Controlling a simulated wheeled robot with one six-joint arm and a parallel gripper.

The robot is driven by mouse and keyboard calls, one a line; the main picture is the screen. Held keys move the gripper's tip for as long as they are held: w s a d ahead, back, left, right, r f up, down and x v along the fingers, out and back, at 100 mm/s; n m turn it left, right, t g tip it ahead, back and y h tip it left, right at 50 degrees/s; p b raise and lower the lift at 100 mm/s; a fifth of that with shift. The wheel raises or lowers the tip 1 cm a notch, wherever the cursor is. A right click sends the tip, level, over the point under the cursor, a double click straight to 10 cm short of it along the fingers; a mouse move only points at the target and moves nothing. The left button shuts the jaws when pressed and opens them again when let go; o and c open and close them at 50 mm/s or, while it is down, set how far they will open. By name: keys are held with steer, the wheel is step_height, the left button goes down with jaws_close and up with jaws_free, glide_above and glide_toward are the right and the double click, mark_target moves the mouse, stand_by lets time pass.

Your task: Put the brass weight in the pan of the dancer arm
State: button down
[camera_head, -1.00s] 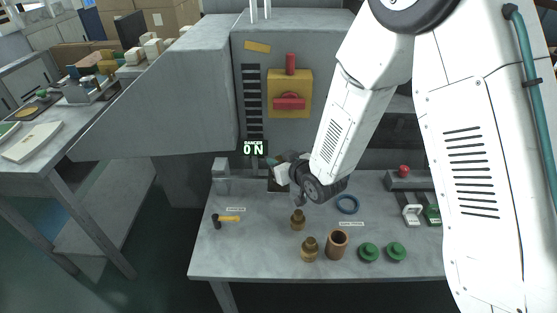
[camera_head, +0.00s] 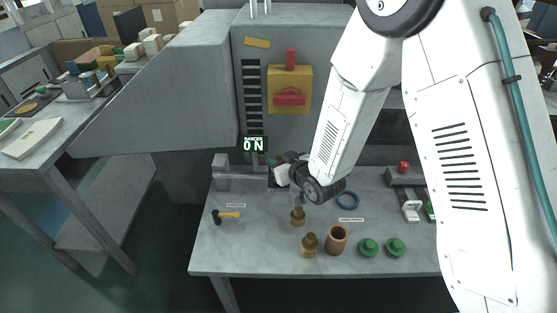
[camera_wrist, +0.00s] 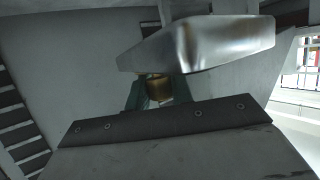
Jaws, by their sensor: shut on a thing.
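My gripper (camera_wrist: 157,92) is shut on a brass weight (camera_wrist: 158,87), which shows between the two greenish fingers in the wrist view. A shiny metal piece (camera_wrist: 205,45) lies just beyond and above the weight there; it may be the pan of the dancer arm, but I cannot tell, nor whether they touch. In the head view my gripper (camera_head: 279,174) is at the back of the bench, under the lit dancer display (camera_head: 254,145) reading ON, and mostly hidden by my wrist. Two other brass weights stand on the bench, one near the middle (camera_head: 298,217) and one in front (camera_head: 309,246).
The grey machine wall stands close behind my gripper. The front left of the bench is clear.

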mark_target(279, 158)
steer(key=shift+f, duration=0.25)
stand_by(0.5)
steer(key=c, duration=0.7)
jaws_free()
steer(key=shift+o, duration=0.2)
steer(key=shift+r, duration=4)
